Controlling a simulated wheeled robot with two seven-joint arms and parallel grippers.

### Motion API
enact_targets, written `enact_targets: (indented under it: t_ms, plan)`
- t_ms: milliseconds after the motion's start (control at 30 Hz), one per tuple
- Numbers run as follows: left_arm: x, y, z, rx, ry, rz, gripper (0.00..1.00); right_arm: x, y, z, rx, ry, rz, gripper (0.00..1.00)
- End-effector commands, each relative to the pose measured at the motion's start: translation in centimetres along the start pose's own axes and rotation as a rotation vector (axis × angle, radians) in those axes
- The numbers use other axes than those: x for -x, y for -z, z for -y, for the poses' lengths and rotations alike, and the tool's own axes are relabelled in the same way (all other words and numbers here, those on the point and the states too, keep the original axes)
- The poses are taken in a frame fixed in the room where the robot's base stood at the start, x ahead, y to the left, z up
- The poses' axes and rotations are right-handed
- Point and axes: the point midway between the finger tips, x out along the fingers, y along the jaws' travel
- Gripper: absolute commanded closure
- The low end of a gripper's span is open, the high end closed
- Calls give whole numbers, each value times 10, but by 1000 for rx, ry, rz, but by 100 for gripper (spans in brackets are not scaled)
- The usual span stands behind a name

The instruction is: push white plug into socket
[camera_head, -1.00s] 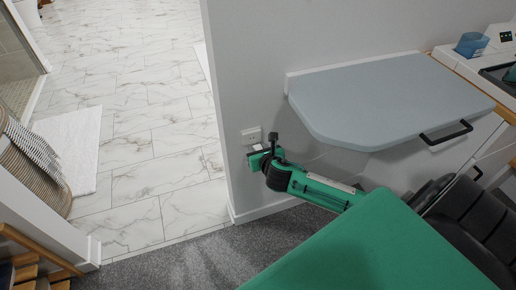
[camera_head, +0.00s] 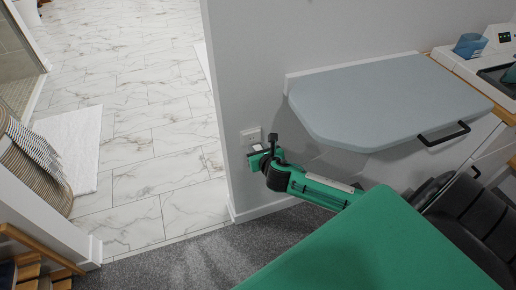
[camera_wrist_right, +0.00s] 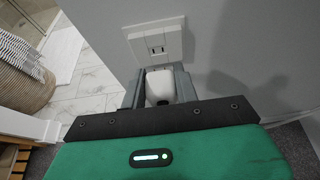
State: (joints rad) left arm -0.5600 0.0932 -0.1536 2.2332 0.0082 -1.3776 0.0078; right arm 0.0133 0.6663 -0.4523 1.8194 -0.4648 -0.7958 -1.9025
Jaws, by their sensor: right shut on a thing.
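The white socket (camera_head: 251,136) is on the grey wall near the wall's left end. It shows larger in the right wrist view (camera_wrist_right: 156,42), with its slots facing out. My right gripper (camera_head: 258,152) is just below and in front of the socket. In the right wrist view the right gripper (camera_wrist_right: 160,84) is shut on the white plug (camera_wrist_right: 160,87), which sits between its two fingers just below the socket's slots. The plug's front end is close to the socket plate; whether it touches or has entered the slots I cannot tell. My left gripper is not in view.
A grey-blue fold-out board (camera_head: 385,100) with a black handle juts from the wall at right, above my right arm. A white mat (camera_head: 85,150) and a woven basket (camera_head: 38,165) are at left. The marble tile floor (camera_head: 150,130) beyond the wall's end is clear.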

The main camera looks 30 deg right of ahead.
Motion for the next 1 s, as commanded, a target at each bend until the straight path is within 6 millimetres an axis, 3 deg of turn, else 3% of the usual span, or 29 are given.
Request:
enact_targets:
  t_ms: [1000]
  plan:
    - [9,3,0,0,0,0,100,-8,-4,0,-1,-1,1,96]
